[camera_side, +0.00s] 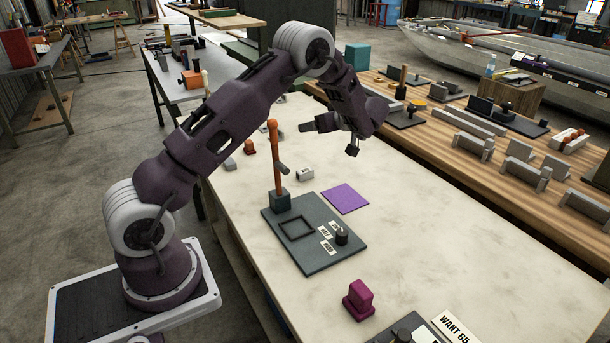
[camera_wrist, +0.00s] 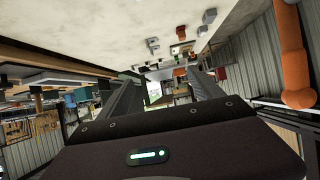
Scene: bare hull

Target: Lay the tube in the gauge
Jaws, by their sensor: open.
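My gripper (camera_side: 327,138) is open and held above the bench, to the right of an upright orange post. In the wrist view its two dark fingers (camera_wrist: 163,78) are spread with nothing between them. A dark grey plate (camera_side: 318,262) lies on the bench, with a square frame, white labels and a small black knob on it. The orange post (camera_side: 275,160) rises from a teal block at its back corner, with a grey arm partway up. It also shows in the wrist view (camera_wrist: 292,60). I cannot tell which thing is the tube or the gauge.
A purple mat (camera_side: 345,198) lies behind the plate. A magenta block (camera_side: 359,300) and a "WANT 65" sign (camera_side: 455,328) are at the front. A small grey block (camera_side: 305,174) is behind the post. The bench's right side is clear. A wooden bench (camera_side: 480,140) holds several grey fixtures.

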